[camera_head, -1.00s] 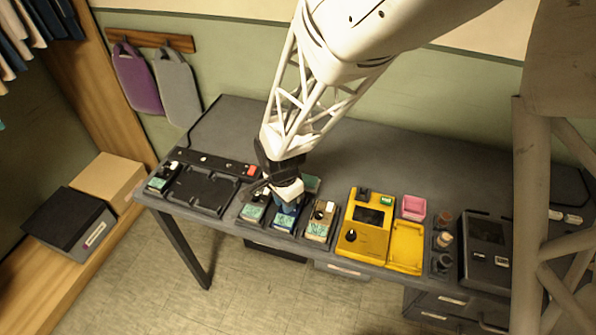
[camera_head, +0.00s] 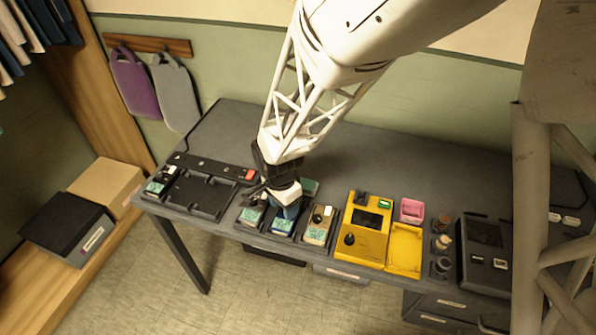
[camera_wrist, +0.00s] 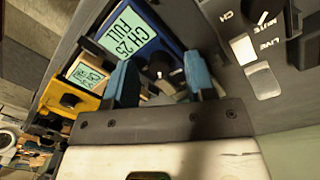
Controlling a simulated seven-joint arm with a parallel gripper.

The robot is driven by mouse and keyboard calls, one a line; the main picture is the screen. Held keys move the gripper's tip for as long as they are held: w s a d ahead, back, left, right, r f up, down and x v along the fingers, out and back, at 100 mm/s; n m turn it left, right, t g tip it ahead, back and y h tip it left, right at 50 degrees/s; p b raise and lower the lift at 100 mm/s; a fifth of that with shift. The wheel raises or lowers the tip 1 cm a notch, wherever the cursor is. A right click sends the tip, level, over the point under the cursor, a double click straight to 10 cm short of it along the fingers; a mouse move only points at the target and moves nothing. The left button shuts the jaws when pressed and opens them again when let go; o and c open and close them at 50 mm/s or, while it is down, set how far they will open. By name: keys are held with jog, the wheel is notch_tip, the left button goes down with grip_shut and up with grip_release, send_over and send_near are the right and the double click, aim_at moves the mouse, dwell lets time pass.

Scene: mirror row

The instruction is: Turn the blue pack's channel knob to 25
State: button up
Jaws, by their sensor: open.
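The blue pack (camera_head: 281,232) stands in the row at the front of the desk, partly hidden under my gripper (camera_head: 287,207). In the wrist view the blue pack's screen (camera_wrist: 125,39) reads CH 25 FULL. Its dark channel knob (camera_wrist: 160,69) shows just beyond the screen. My gripper (camera_wrist: 161,66) is open, with one blue-padded finger on each side of the knob. I see gaps beside the knob, but cannot tell whether a finger touches it.
A dark unit with CH and LIVE labels (camera_wrist: 246,47) is close on the other side. A yellow device (camera_head: 364,232) stands to the right.

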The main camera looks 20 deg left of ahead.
jog(key=shift+w+a+r, duration=0.1)
jog(key=shift+a+r, duration=0.05)
jog(key=shift+r, duration=1.75)
jog(key=shift+a+r, duration=0.1)
jog(key=shift+r, duration=1.8)
jog(key=shift+w+d+r, duration=0.1)
jog(key=shift+d+r, duration=0.15)
jog(key=shift+d, duration=0.15)
jog(key=d+r+n, duration=0.1)
jog(key=d+r, duration=0.3)
jog(key=d, duration=0.3)
jog(key=d+r+n+t, duration=0.1)
jog(key=d+r, duration=0.4)
jog(key=d, duration=0.2)
jog(key=d+r+n, duration=0.1)
jog(key=d+r, duration=0.3)
jog(key=d, duration=0.4)
jog(key=s+d+r+n+t, duration=0.1)
jog(key=s+d+r, duration=0.2)
jog(key=s+d, duration=0.3)
jog(key=s+d+r+n+t, duration=0.1)
jog(key=s+d+r+n, duration=0.1)
jog(key=s+d, duration=0.4)
jog(key=d+r, duration=0.1)
jog(key=d, duration=0.3)
jog(key=shift+s, duration=0.4)
jog(key=shift+o, duration=0.2)
